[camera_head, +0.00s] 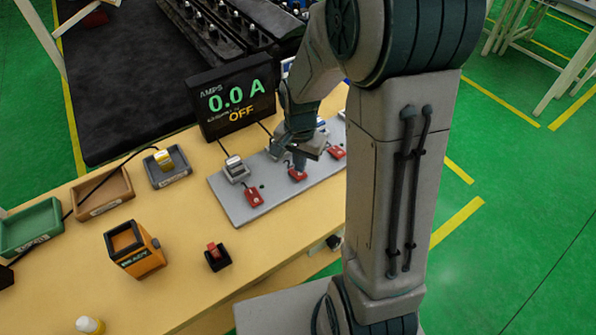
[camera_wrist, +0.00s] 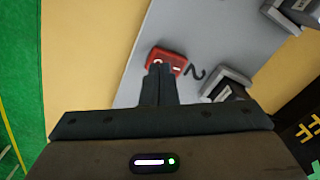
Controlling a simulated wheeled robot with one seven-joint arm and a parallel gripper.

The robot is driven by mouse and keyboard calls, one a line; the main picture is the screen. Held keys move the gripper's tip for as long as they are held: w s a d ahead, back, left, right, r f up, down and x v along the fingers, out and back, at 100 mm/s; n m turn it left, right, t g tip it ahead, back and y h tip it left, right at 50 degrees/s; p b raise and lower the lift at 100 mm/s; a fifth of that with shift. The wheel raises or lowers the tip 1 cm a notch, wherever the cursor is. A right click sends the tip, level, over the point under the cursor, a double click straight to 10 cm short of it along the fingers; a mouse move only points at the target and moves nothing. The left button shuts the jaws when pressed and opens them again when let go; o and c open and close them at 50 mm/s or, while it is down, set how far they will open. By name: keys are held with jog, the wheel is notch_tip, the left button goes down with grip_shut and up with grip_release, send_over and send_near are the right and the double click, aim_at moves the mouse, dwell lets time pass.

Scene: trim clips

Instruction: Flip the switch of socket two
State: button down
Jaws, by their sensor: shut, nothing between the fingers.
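The grey socket panel (camera_head: 240,207) lies on the yellow bench and carries red rocker switches with sockets behind them. The middle red switch (camera_head: 297,174) is directly under my gripper (camera_head: 300,163). In the wrist view this red switch (camera_wrist: 179,61) has white marks and a dark "2" beside it on the panel (camera_wrist: 130,82). My gripper's fingers (camera_wrist: 160,70) are shut, empty, and overlap the switch's near edge; I cannot tell whether they touch it. A socket (camera_wrist: 222,86) stands beside the "2". My gripper partly hides the middle socket in the head view.
The display (camera_head: 234,98) reads 0.0 A and OFF. The left red switch (camera_head: 254,196) and right red switch (camera_head: 336,152) flank the middle one. An orange box (camera_head: 140,256), a small black block with a red top (camera_head: 217,255) and several trays stand to the left.

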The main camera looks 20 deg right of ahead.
jog(key=shift+f+b, duration=0.75)
jog(key=shift+f, duration=0.15)
jog(key=shift+s, duration=0.1)
jog(key=shift+r+p, duration=2.55)
jog(key=shift+r, duration=1)
jog(key=s+r+n+t, duration=0.3)
jog(key=s+r+n, duration=0.5)
jog(key=s+r, duration=0.6)
jog(key=shift+t, duration=0.4)
